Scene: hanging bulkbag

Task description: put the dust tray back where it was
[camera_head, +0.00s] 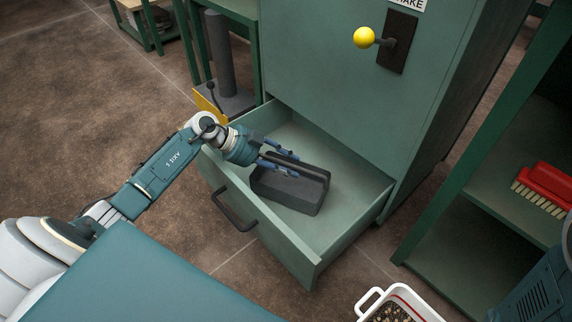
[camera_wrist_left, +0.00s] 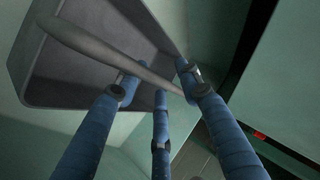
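The dust tray, a dark grey box (camera_head: 287,195) with a raised bar handle along its top, sits inside the pulled-out green drawer (camera_head: 312,262). In the left wrist view the tray (camera_wrist_left: 85,75) fills the upper left, with its round bar (camera_wrist_left: 100,50) reaching between the fingers. My left gripper (camera_head: 292,163) is over the tray's back left side, close to the bar. In the left wrist view its blue fingers (camera_wrist_left: 158,78) are spread apart; contact with the bar cannot be told. My right gripper is not in view.
A green cabinet (camera_head: 345,80) with a yellow-knobbed lever (camera_head: 364,38) stands behind the drawer. A green shelf (camera_head: 490,195) with a red brush (camera_head: 545,182) is at the right. A white bin (camera_head: 362,303) holding debris is at the bottom right. Open floor lies left.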

